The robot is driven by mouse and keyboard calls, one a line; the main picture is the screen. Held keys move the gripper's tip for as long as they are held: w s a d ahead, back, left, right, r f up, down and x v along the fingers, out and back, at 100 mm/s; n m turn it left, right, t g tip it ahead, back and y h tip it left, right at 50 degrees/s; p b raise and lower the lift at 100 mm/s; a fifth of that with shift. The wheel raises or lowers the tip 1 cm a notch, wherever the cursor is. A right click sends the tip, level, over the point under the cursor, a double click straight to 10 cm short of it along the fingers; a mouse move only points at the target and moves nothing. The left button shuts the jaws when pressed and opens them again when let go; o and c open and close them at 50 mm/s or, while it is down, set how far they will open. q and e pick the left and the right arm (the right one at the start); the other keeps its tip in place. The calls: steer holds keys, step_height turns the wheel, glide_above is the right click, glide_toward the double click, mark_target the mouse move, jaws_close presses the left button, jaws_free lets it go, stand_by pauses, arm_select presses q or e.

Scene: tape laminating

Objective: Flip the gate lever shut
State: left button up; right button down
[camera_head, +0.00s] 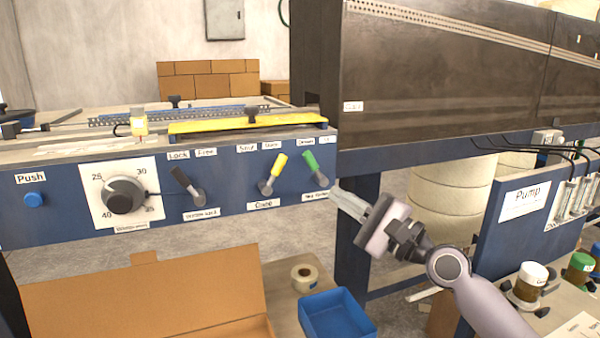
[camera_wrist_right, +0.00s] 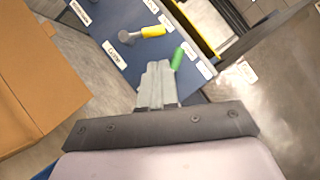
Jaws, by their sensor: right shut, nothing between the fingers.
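The lever with the yellow handle (camera_head: 273,172) is on the blue panel, above a label that seems to read "Gate". Its handle tilts up and right, toward the right of two small labels; the left one seems to read "Shut". It also shows in the right wrist view (camera_wrist_right: 150,32). A green-handled lever (camera_head: 314,166) stands just right of it, tilted up and left, and shows in the wrist view (camera_wrist_right: 178,59). My right gripper (camera_head: 335,191) is shut and empty, its tips beside the green lever's base and apart from the yellow lever. My left gripper is not in view.
A black-handled lever (camera_head: 187,185) and a dial (camera_head: 123,196) are further left on the panel. A yellow bar (camera_head: 245,125) lies on top. Below are an open cardboard box (camera_head: 150,290), a tape roll (camera_head: 304,276) and a blue bin (camera_head: 337,315). Space before the panel is clear.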

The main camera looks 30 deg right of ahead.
steer(key=p, duration=0.3)
glide_toward(274, 170)
steer(key=w+d+r, duration=0.2)
steer(key=w, duration=0.2)
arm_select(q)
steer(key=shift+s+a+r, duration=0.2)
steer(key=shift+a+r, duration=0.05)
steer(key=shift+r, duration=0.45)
arm_select(e)
steer(key=shift+x, duration=1.2)
arm_select(q)
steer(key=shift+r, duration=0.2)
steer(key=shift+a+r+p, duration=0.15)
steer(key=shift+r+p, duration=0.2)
steer(key=shift+p, duration=0.2)
arm_select(e)
steer(key=shift+a+r+n+g, duration=0.15)
steer(key=shift+n+g, duration=0.15)
steer(key=shift+n, duration=0.1)
